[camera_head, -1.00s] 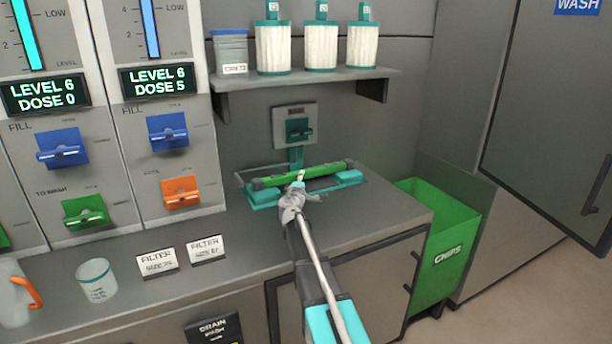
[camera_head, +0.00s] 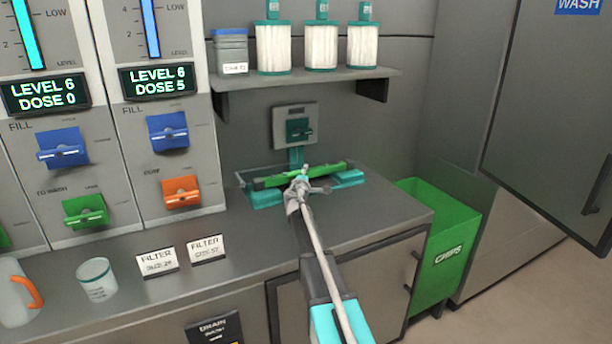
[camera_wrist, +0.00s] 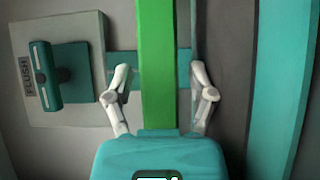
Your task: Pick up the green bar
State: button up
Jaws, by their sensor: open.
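The green bar (camera_head: 276,180) lies across the teal holder (camera_head: 347,180) at the back of the counter, below the wall panel. Its middle is partly hidden by my gripper in the head view. My gripper (camera_head: 303,178) is open at the bar. In the wrist view, the bar (camera_wrist: 157,70) runs lengthwise between the two spread fingers of my gripper (camera_wrist: 161,84), with a gap on each side. I cannot tell how far the fingertips are above or below the bar.
A teal flush handle (camera_head: 298,129) is on the wall just behind the bar. A shelf (camera_head: 310,79) with several filters is above. A green bin (camera_head: 445,240) stands right of the counter. Filter cards (camera_head: 206,248) and a cup (camera_head: 97,280) are at the left.

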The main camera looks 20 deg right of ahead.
jog(key=shift+w+d, duration=0.25)
jog(key=shift+w, duration=0.1)
dwell(0.3)
grip_shut()
